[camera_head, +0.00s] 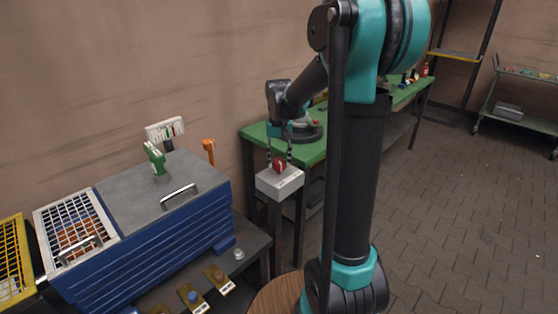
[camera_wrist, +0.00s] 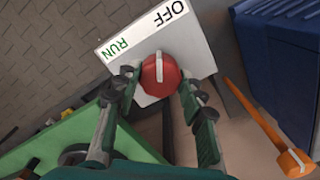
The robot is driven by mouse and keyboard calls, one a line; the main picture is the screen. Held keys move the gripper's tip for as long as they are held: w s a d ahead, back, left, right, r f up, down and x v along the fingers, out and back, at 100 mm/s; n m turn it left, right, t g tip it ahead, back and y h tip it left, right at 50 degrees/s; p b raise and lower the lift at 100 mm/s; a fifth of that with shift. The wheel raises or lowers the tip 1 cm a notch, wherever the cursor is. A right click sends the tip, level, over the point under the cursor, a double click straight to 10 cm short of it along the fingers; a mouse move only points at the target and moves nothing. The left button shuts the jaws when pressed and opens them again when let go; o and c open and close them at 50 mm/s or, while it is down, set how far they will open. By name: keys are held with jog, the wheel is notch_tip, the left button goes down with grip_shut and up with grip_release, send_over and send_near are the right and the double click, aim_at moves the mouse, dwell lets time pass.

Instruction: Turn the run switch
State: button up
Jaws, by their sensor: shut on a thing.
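The run switch is a red round knob (camera_head: 279,165) with a white pointer line, on a light grey box (camera_head: 267,184) on a post. In the wrist view the knob (camera_wrist: 160,76) sits on the box's pale face (camera_wrist: 200,55), beside a white strip reading OFF and green RUN. The pointer line points up toward the strip, nearer the OFF end than RUN. My gripper (camera_head: 279,150) reaches down from above. In the wrist view my gripper (camera_wrist: 161,84) has one finger on each side of the knob and is shut on it.
A green-topped bench (camera_head: 311,152) stands right behind the box. A blue cabinet (camera_head: 150,250) with a grey lid, a green-handled item (camera_head: 155,158) and an orange lever (camera_head: 209,147) stand at left. A round wooden top (camera_head: 272,298) is in front. Paved floor lies open at right.

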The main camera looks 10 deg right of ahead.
aim_at(279, 161)
jog(key=shift+m, duration=1.1)
jog(key=o, duration=1.2)
jog(key=shift+c, duration=0.2)
notch_tip(279, 161, up, 12)
jog(key=s+d+f+n+t, duration=0.1)
jog(key=s+d+f+t, duration=0.1)
jog(key=s+f, duration=0.8)
jog(key=s+d+f+n+t, duration=0.1)
jog(key=s+f+n+t, duration=0.1)
jog(key=s+f, duration=0.9)
jog(key=shift+s+d+n, duration=0.3)
jog(key=shift+s+d, duration=0.05)
jog(key=shift+s, duration=0.1)
